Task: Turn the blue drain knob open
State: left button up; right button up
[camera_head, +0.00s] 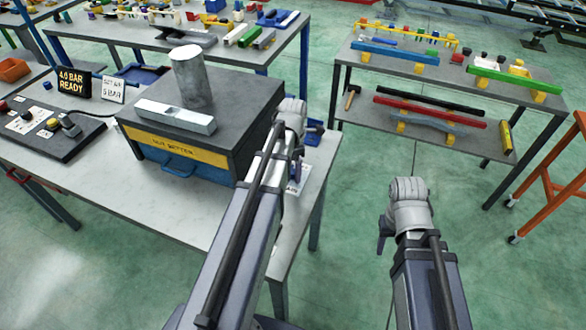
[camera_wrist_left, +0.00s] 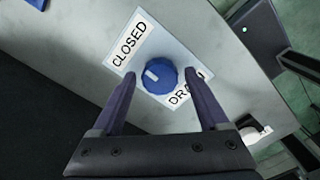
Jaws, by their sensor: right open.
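The blue drain knob (camera_wrist_left: 160,76) sits on a pale plate in the left wrist view, with a white mark on the left part of its face. A CLOSED label (camera_wrist_left: 130,44) is at its upper left and a DRAIN label (camera_wrist_left: 186,92) at its lower right, partly covered by a finger. My left gripper (camera_wrist_left: 160,72) is open, one finger on each side of the knob, with gaps visible. In the head view my left gripper (camera_head: 296,168) points down at the table's right end; the knob cannot be made out there. My right gripper (camera_head: 384,232) hangs over open floor.
A dark box (camera_head: 240,95) labelled NUT SETTER, with a metal block and cylinder on top, stands left of my left gripper on the grey table (camera_head: 130,185). A control panel (camera_head: 45,125) and display sit further left. A two-tier rack (camera_head: 400,75) stands at back right.

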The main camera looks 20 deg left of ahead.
pick_arm(q)
grip_shut()
dwell(0.4)
